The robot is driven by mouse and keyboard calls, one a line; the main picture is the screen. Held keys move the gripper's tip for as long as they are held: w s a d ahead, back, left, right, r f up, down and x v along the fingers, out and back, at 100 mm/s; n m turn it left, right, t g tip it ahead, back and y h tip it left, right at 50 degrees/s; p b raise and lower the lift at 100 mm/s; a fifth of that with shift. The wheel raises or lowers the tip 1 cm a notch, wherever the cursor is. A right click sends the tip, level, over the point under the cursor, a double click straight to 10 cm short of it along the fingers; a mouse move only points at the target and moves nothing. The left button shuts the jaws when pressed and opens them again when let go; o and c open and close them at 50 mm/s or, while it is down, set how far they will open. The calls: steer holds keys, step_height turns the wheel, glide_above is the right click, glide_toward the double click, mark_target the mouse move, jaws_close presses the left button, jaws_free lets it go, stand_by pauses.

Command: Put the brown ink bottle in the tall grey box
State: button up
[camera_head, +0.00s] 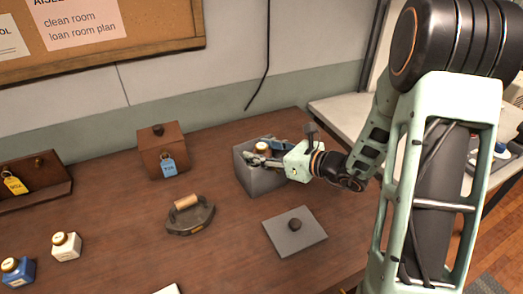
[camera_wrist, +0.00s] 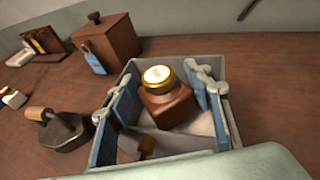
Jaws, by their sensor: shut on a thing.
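The tall grey box (camera_head: 263,179) stands open on the brown table, and its rim also shows in the wrist view (camera_wrist: 190,59). The brown ink bottle (camera_wrist: 168,108) has a gold cap with a pale top. It is upright within the box's opening, and its cap shows in the head view (camera_head: 261,147). My gripper (camera_head: 264,156) reaches into the box from the right, with its blue-padded fingers on either side of the bottle, shut on it. The bottle's base and any contact with the box floor are unclear.
A grey lid (camera_head: 295,232) lies in front of the box. A wood-handled iron (camera_head: 190,215) and a brown tagged box (camera_head: 162,148) stand to the left. White (camera_head: 66,246) and blue (camera_head: 17,270) bottles are front left.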

steer(key=shift+s+f+b, duration=0.15)
steer(key=shift+f+b, duration=0.25)
steer(key=shift+f, duration=0.1)
steer(key=o, duration=0.9)
steer(key=shift+d, duration=0.1)
steer(key=shift+o, duration=0.5)
steer(key=shift+s+f, duration=0.1)
steer(key=shift+f, duration=0.1)
steer(key=shift+r, duration=0.1)
steer(key=shift+r+p, duration=0.5)
steer(key=shift+p, duration=0.15)
steer(key=v, duration=1.1)
steer(key=shift+d+r, duration=0.3)
steer(key=shift+r, duration=0.15)
steer(key=shift+d, duration=0.1)
